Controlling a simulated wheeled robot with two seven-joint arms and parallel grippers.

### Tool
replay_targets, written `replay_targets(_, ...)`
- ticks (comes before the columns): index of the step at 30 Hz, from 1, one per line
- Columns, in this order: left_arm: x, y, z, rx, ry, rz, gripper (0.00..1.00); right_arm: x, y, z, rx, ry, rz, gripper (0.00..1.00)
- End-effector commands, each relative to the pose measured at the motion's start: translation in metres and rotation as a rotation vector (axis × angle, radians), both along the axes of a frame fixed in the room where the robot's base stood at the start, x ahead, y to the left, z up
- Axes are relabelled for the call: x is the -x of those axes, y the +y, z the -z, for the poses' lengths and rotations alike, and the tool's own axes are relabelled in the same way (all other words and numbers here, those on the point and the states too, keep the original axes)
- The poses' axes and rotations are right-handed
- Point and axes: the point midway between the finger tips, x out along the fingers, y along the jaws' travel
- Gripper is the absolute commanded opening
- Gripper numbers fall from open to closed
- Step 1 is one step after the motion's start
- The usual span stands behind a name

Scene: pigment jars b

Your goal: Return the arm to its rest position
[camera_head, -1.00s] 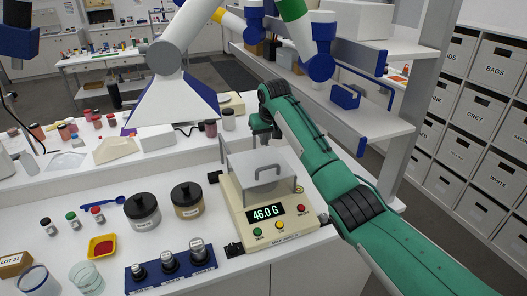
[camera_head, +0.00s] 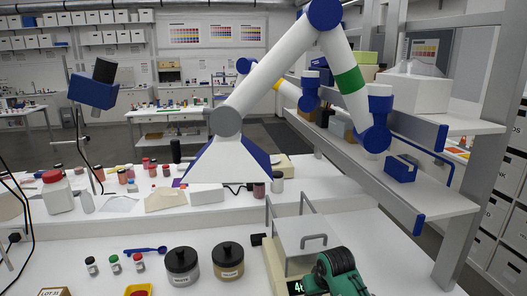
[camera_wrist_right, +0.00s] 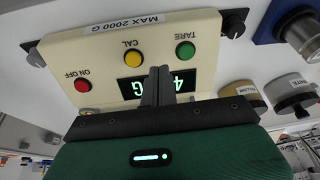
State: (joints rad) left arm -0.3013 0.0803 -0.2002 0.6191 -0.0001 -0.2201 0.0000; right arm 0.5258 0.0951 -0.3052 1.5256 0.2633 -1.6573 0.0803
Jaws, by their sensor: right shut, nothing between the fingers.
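My right arm shows in the head view as a green wrist part at the bottom, in front of the scale (camera_head: 273,268). Its fingers are hidden or out of frame there. In the right wrist view my right gripper (camera_wrist_right: 160,86) is shut and empty. Its fingertips are over the front panel of the scale (camera_wrist_right: 105,48), partly covering the green digits of its display (camera_wrist_right: 133,88). I cannot tell the gap between fingers and panel. The scale has red, yellow and green buttons and a box-shaped shield (camera_head: 306,243) with a handle. My left gripper is not in view.
Two black-lidded jars (camera_head: 182,265) (camera_head: 228,262) stand left of the scale. Small vials (camera_head: 115,263), a blue scoop (camera_head: 146,250) and a yellow tray (camera_head: 138,290) are further left. A white fume hood (camera_head: 229,162) hangs above. A shelf (camera_head: 400,180) with a metal post (camera_head: 487,150) is at right.

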Motion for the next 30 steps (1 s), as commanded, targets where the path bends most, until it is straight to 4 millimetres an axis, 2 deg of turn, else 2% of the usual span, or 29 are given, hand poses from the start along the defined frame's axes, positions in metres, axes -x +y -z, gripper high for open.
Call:
replay_targets(1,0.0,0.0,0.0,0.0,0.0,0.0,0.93,0.02,-0.001,0.015,-0.003,0.005,0.0,0.0)
replay_targets(6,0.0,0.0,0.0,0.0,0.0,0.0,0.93,0.08,-0.008,0.049,-0.007,0.008,0.005,0.0)
replay_targets(13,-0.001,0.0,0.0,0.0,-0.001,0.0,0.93,0.166,-0.022,0.077,-0.004,0.01,0.022,0.0)
replay_targets(19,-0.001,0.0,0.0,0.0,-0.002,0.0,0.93,0.243,-0.038,0.084,0.008,0.013,0.043,0.0)
replay_targets(24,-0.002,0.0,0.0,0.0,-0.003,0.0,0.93,0.303,-0.052,0.079,0.027,0.014,0.06,0.0)
replay_targets(30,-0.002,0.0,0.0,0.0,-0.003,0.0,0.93,0.346,-0.063,0.068,0.046,0.013,0.075,0.0)
